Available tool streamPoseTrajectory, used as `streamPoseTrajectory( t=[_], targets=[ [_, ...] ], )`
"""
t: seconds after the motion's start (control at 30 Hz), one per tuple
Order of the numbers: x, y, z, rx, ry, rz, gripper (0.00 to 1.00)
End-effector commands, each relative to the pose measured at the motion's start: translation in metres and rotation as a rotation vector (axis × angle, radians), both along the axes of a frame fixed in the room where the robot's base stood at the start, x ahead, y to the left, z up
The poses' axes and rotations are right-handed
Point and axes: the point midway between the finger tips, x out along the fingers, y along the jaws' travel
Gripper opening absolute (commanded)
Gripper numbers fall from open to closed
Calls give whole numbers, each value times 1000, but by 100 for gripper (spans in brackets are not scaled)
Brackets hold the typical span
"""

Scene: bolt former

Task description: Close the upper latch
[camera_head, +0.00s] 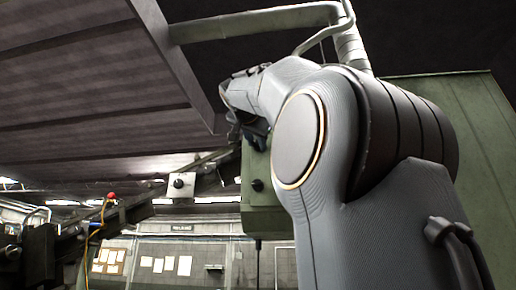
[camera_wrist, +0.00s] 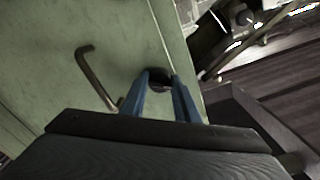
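A dark round latch knob (camera_wrist: 158,77) sits near the edge of a pale green door panel (camera_wrist: 100,25) in the wrist view. My gripper (camera_wrist: 162,76) has its two blue fingers apart, with the knob between or just beyond the fingertips. I cannot tell whether the fingers touch it. In the head view my gripper (camera_head: 257,138) is small and partly covered by my arm, against the upper part of the green cabinet (camera_head: 265,215). A lower black knob (camera_head: 257,185) shows below it on the cabinet. The upper knob cannot be made out in the head view.
A bent metal handle (camera_wrist: 95,78) stands out from the panel left of my fingers. Dark machinery (camera_wrist: 225,35) lies beyond the panel's right edge. In the head view a grey beam (camera_head: 180,65) and a pipe (camera_head: 255,22) run overhead near my arm.

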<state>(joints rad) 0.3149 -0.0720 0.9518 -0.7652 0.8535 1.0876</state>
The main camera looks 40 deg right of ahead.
Motion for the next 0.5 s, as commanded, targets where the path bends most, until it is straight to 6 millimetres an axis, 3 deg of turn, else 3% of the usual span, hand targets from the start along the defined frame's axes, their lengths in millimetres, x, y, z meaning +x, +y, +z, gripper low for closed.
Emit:
streamPoseTrajectory(
  t=[0.07, 0.23, 0.5],
  targets=[
    [0, 0, 0, 0, 0, 0, 1],
    [0, 0, 0, -19, 22, 0, 0],
    [0, 0, 0, -196, 232, 0, 0]
  ],
)
